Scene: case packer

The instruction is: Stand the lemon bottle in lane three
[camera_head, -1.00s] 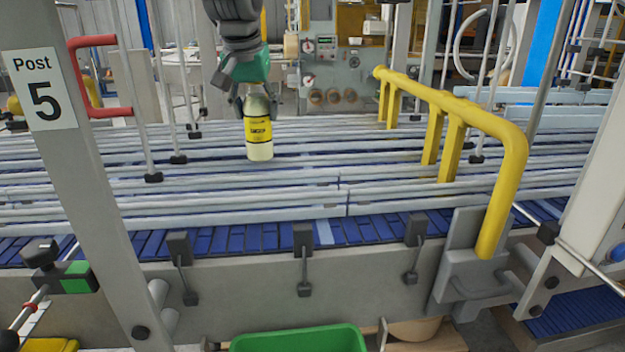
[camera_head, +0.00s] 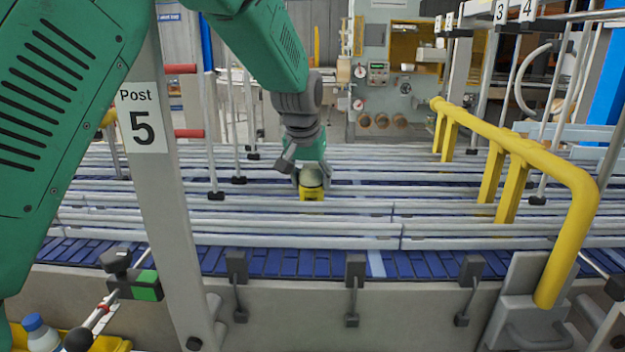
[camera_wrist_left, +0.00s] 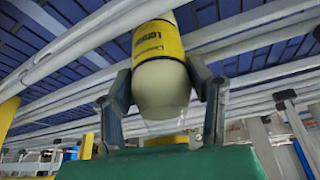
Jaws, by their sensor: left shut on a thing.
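The lemon bottle (camera_head: 312,194) is pale with a yellow label and hangs upright below my left gripper (camera_head: 310,175). In the head view its lower part is hidden behind the lane rails, so I cannot tell whether its base touches the belt. In the left wrist view the bottle (camera_wrist_left: 164,85) sits between the two fingers of my left gripper (camera_wrist_left: 165,105), which are shut on its rounded shoulder. The lane rails (camera_head: 290,225) run across the blue belt (camera_head: 290,264). I cannot tell which lane the bottle is in. My right gripper is out of view.
A grey post marked 5 (camera_head: 175,220) stands at front left. A yellow guard rail (camera_head: 520,150) rises at right. Signs 3 (camera_head: 500,11) and 4 (camera_head: 528,9) hang at upper right. A blue-capped bottle (camera_head: 39,333) is at lower left.

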